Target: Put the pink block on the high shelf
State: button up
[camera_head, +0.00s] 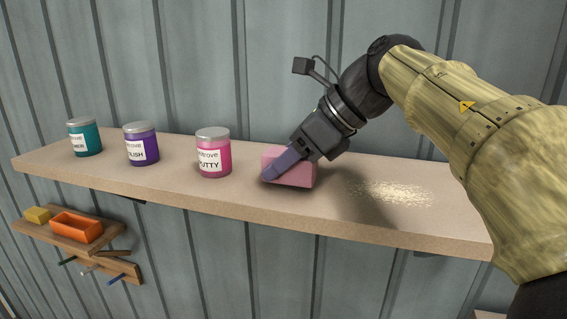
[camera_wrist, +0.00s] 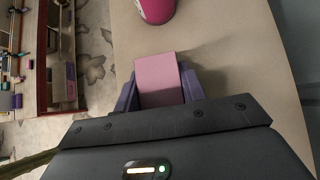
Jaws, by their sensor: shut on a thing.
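The pink block (camera_head: 300,173) is on or just above the high shelf (camera_head: 235,195), to the right of the pink putty jar; I cannot tell whether it touches the wood. In the wrist view the block (camera_wrist: 158,80) sits between the two purple fingers, over the shelf surface (camera_wrist: 235,50). The far finger is hidden in the head view.
A pink putty jar (camera_head: 214,153), a purple polish jar (camera_head: 141,145) and a teal jar (camera_head: 84,138) stand in a row to the left. Pale grains (camera_head: 392,192) lie on the shelf to the right. A lower small shelf (camera_head: 35,231) holds an orange tray (camera_head: 76,227).

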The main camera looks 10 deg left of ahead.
jog(key=shift+f, duration=0.5)
jog(key=o, duration=1)
jog(key=shift+f, duration=0.1)
jog(key=shift+d+r, duration=0.4)
jog(key=shift+r, duration=0.05)
jog(key=b+v, duration=0.1)
jog(key=v, duration=1)
